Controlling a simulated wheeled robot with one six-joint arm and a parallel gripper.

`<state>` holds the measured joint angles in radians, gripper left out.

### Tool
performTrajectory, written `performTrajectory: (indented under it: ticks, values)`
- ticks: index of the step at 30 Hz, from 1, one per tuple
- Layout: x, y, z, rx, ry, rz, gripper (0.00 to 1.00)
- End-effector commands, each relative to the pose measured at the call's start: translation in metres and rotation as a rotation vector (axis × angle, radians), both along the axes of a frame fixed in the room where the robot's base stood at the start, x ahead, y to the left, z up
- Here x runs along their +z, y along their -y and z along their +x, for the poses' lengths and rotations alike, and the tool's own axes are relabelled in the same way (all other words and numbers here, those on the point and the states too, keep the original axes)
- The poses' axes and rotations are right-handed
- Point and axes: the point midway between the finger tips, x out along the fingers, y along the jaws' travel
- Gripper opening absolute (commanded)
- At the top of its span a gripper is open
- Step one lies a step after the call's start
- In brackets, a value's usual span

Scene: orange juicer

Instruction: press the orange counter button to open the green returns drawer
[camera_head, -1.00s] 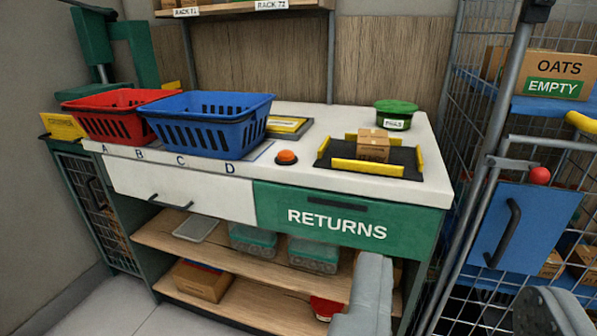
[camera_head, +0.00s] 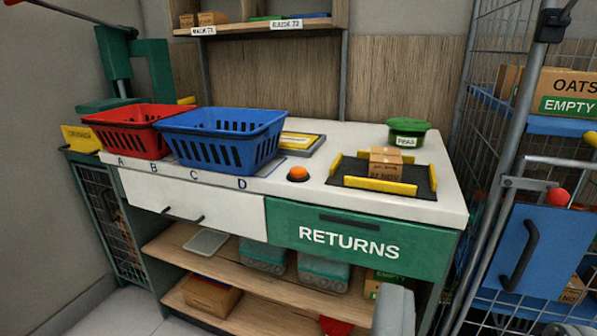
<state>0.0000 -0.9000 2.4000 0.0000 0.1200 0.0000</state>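The orange counter button (camera_head: 298,174) sits in a dark round base on the white counter, between the blue basket and the black tray. Nothing touches it. The green returns drawer (camera_head: 360,240), with white RETURNS lettering and a dark handle slot, is shut below the counter edge, to the right of a white drawer. Of my gripper, one grey part (camera_head: 395,312) shows at the bottom edge, right of centre, below the drawer in the picture. The rest is out of frame, so its opening cannot be judged. Nothing is seen held.
A red basket (camera_head: 130,128) and a blue basket (camera_head: 222,138) stand on the counter's left. A yellow-edged black tray (camera_head: 425,182) holds a small carton (camera_head: 386,160); a green-lidded tub (camera_head: 407,131) stands behind. A wire cage cart with a blue panel (camera_head: 535,250) is close on the right.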

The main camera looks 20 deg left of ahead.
Motion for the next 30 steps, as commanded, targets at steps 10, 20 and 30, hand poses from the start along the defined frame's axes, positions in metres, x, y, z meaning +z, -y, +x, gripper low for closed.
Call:
performTrajectory:
  ticks: [10, 20, 30]
  values:
    - [0.0000, 0.0000, 0.0000, 0.000, 0.000, 0.000, 0.21]
    - [0.0000, 0.0000, 0.0000, 0.000, 0.000, 0.000, 0.00]
    - [0.0000, 0.0000, 0.0000, 0.000, 0.000, 0.000, 0.00]
